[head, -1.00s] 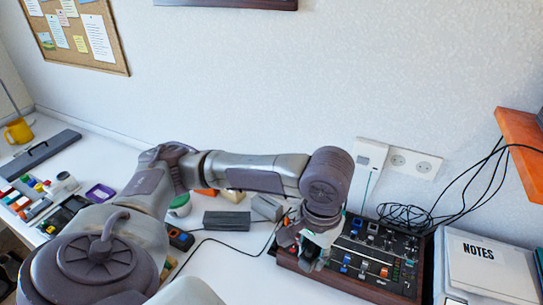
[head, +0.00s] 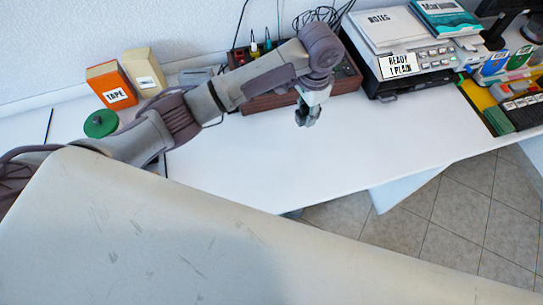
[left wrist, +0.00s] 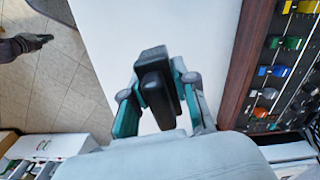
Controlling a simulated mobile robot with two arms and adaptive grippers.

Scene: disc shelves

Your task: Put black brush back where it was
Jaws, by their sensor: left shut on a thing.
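My left gripper (head: 309,112) is above the white desk, just in front of the control panel box (head: 347,83). In the left wrist view the left gripper (left wrist: 157,98) is shut on the black brush (left wrist: 154,62), a dark block-like thing between its two teal-sided fingers. The brush is held over bare white desk, with the control panel to the right in that view. In the head view the brush is too small and dark to tell from the fingers. A dark shape at the upper left of the left wrist view may be my right gripper (left wrist: 24,45), over the floor.
An orange tape box (head: 111,87), a cream box (head: 145,74) and a green round lid (head: 100,123) stand at the back left. A printer-like device (head: 415,65) with notes on top is right of the panel. The desk's front middle (head: 270,165) is clear.

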